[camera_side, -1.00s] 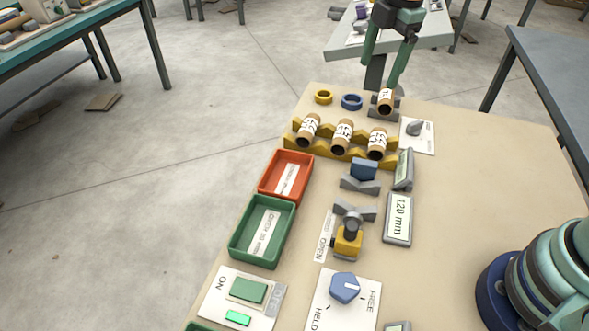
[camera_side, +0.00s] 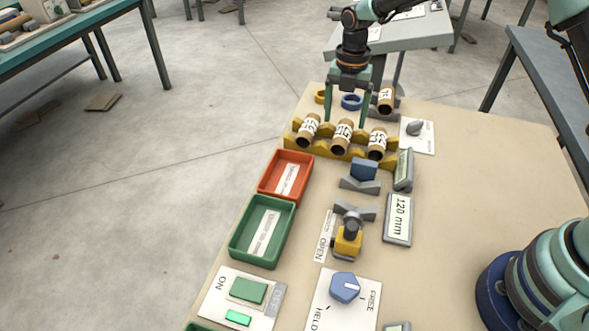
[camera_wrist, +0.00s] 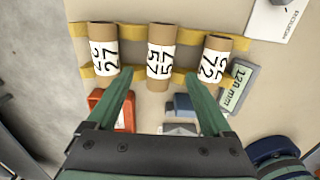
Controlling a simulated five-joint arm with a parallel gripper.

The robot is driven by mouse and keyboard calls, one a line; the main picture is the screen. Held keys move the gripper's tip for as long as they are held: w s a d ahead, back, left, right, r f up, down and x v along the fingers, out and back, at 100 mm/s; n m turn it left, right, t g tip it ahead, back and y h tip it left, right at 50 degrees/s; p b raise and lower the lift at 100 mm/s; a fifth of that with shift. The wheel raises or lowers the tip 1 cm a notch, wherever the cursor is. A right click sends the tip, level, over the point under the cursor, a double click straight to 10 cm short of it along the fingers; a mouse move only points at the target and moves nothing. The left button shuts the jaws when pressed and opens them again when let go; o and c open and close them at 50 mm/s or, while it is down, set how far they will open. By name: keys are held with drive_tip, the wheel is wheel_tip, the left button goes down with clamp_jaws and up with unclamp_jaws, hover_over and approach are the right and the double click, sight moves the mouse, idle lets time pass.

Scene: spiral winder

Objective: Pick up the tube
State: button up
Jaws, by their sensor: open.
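Three brown cardboard tubes with white numbered labels lie side by side in a yellow notched rack (camera_side: 325,150): a left tube (camera_side: 308,127), a middle tube (camera_side: 343,135) and a right tube (camera_side: 376,143). In the wrist view they show as left (camera_wrist: 103,32), middle (camera_wrist: 161,57) and right (camera_wrist: 213,66). Another labelled tube (camera_side: 386,97) sits in a grey holder behind the rack. My gripper (camera_side: 349,122) is open and empty, pointing down over the rack near the middle tube. In the wrist view its fingertips (camera_wrist: 158,78) are spread wider than the middle tube, one towards each side of it.
A red bin (camera_side: 262,190) and a green bin (camera_side: 236,248) stand in front. A 120 mm display (camera_side: 398,220) stands right of a clamp (camera_side: 347,240).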

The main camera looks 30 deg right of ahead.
sight(343, 132)
drive_tip(key=shift+f, duration=2.75)
clamp_jaws()
